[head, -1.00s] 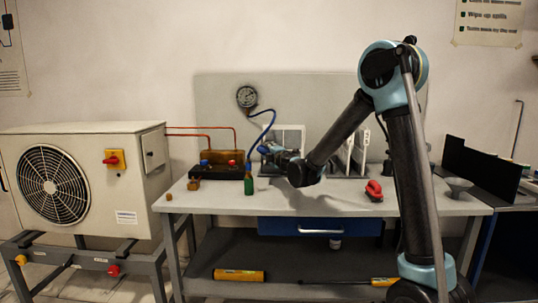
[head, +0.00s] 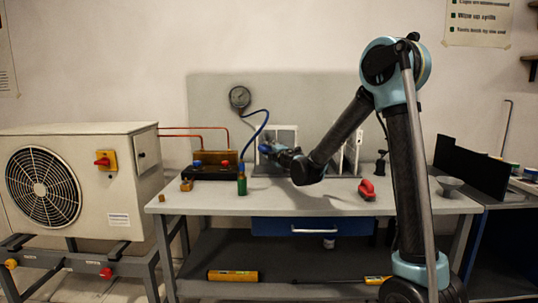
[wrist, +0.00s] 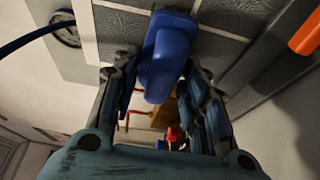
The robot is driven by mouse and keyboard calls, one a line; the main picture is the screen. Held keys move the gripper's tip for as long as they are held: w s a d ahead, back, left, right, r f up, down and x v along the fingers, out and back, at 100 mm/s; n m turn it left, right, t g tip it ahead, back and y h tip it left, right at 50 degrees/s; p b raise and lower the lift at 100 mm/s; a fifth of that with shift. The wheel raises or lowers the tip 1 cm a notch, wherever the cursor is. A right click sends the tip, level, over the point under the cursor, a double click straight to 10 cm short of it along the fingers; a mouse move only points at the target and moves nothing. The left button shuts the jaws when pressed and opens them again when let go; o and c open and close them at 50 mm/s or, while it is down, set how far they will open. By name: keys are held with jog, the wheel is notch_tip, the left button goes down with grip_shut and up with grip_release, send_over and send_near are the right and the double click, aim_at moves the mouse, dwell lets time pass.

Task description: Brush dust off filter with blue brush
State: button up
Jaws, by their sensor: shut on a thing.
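My gripper (head: 278,151) is at the back of the bench, left of the middle. It is shut on the blue brush (wrist: 165,58), whose rounded blue body stands between the two fingers in the wrist view; only a bit of blue shows in the head view. The filter (head: 285,135) is a white-framed panel standing at the back of the bench, partly hidden by my gripper. In the wrist view its grey textured panels (wrist: 120,27) in a pale frame lie behind the brush. I cannot tell whether the brush touches it, and no dust is clear.
A gauge (head: 239,97) with a blue hose stands left of the filter. A green bottle (head: 242,184) and a black manifold block (head: 206,172) are on the bench's left. A red-handled tool (head: 367,189) lies right of my gripper. The bench front is mostly clear.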

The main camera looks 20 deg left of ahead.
jog(key=shift+w+a+r, duration=0.1)
jog(key=shift+r, duration=0.65)
jog(key=s+a+r, duration=0.2)
jog(key=a, duration=0.8)
jog(key=shift+s+a, duration=0.25)
jog(key=shift+a, duration=0.1)
jog(key=shift+w+d, duration=0.4)
jog(key=shift+d, duration=1.4)
jog(key=shift+w+d, duration=0.4)
jog(key=shift+d, duration=1.45)
jog(key=shift+w+d, duration=0.4)
jog(key=shift+d, duration=1.4)
jog(key=shift+s+d, duration=0.2)
jog(key=shift+s, duration=0.8)
jog(key=shift+s+d, duration=0.25)
jog(key=shift+s, duration=0.75)
jog(key=shift+s+d, duration=0.2)
jog(key=shift+s, duration=0.8)
jog(key=shift+s, duration=0.15)
